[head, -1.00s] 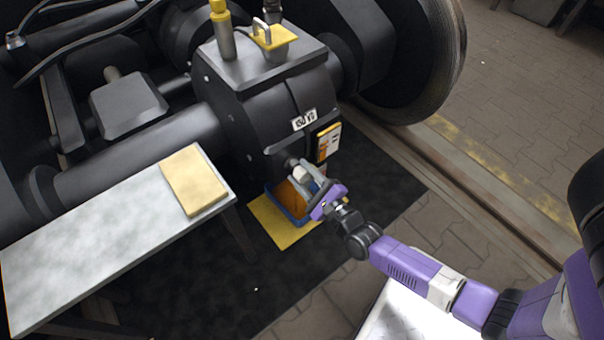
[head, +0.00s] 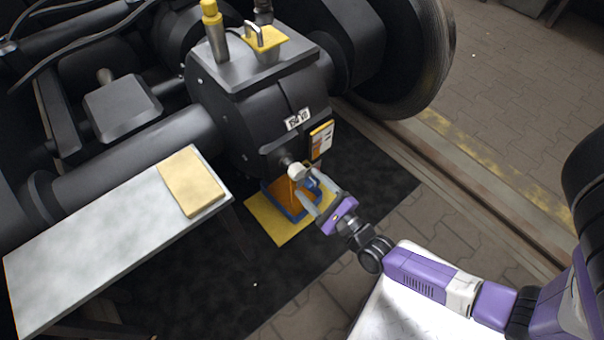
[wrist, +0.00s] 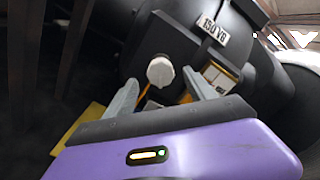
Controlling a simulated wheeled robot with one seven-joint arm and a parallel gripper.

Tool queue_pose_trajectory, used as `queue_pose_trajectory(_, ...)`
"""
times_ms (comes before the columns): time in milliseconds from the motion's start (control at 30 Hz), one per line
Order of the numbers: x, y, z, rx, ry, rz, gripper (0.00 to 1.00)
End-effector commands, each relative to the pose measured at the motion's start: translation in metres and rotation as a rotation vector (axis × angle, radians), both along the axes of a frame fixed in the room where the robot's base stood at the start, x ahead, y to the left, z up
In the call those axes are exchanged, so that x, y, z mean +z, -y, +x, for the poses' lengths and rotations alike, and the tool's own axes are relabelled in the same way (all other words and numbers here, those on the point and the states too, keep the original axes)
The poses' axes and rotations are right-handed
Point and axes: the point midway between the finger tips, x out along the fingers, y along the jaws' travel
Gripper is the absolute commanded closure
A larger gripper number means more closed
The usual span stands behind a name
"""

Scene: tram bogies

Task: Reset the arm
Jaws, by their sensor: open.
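My gripper (head: 313,189) is open, in front of the lower front of the black gearbox (head: 262,120). A pale round plug or knob (head: 297,171) sticks out of the gearbox front, just beyond the fingertips. In the wrist view the knob (wrist: 160,71) shows between and beyond my two open fingers (wrist: 162,96), with nothing held. Below it, a blue tray with orange-brown content (head: 287,200) stands on a yellow mat (head: 264,219). My arm partly hides the tray's right side.
A grey bench (head: 90,235) with a tan cloth or pad (head: 191,181) stands at left. A yellow-edged placard (head: 321,140) and a "150 V8" label (wrist: 213,30) are on the gearbox. A large wheel (head: 400,60) and rail lie behind. Paved floor at right is free.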

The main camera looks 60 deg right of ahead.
Motion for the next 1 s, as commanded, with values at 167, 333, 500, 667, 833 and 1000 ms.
queue_pose_trajectory(167,0.0,-0.004,-0.014,0.0,-0.001,0.0,0.36)
queue_pose_trajectory(333,0.0,-0.005,-0.016,0.0,0.0,0.001,0.36)
queue_pose_trajectory(500,0.0,-0.005,-0.016,0.0,0.0,0.0,0.36)
queue_pose_trajectory(667,0.0,-0.005,-0.016,0.0,0.0,0.0,0.36)
queue_pose_trajectory(833,0.0,-0.005,-0.016,0.0,-0.002,-0.006,0.36)
queue_pose_trajectory(1000,-0.003,-0.007,-0.015,0.011,-0.059,-0.156,0.36)
